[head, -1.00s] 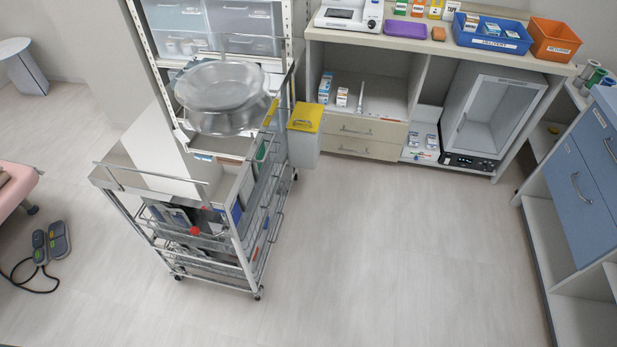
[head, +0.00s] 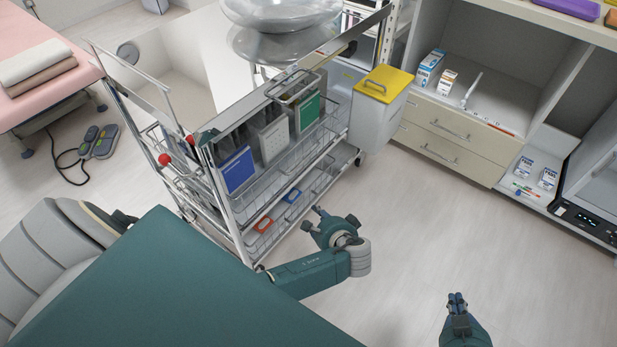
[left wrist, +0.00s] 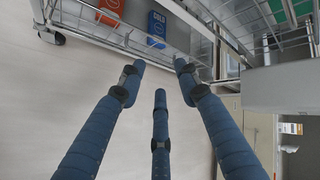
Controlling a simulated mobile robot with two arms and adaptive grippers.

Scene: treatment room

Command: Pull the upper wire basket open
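The trolley's upper wire basket (head: 262,178) holds blue, grey and green folders and appears to sit inside the frame. Below it, the lower wire basket (head: 300,205) holds small red and blue items. My left gripper (head: 325,217) is low beside the trolley's long side, near the lower basket and apart from it. In the left wrist view, its three fingers (left wrist: 158,72) are spread and empty, pointing at the trolley's lower edge with red and blue packs behind. My right gripper (head: 457,297) is over bare floor at the lower right; its fingers look close together.
A yellow-lidded bin (head: 380,90) hangs at the trolley's far end. A drawer cabinet (head: 450,140) stands behind it. A pink couch (head: 45,70) is at the left. The floor (head: 400,240) right of the trolley is clear.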

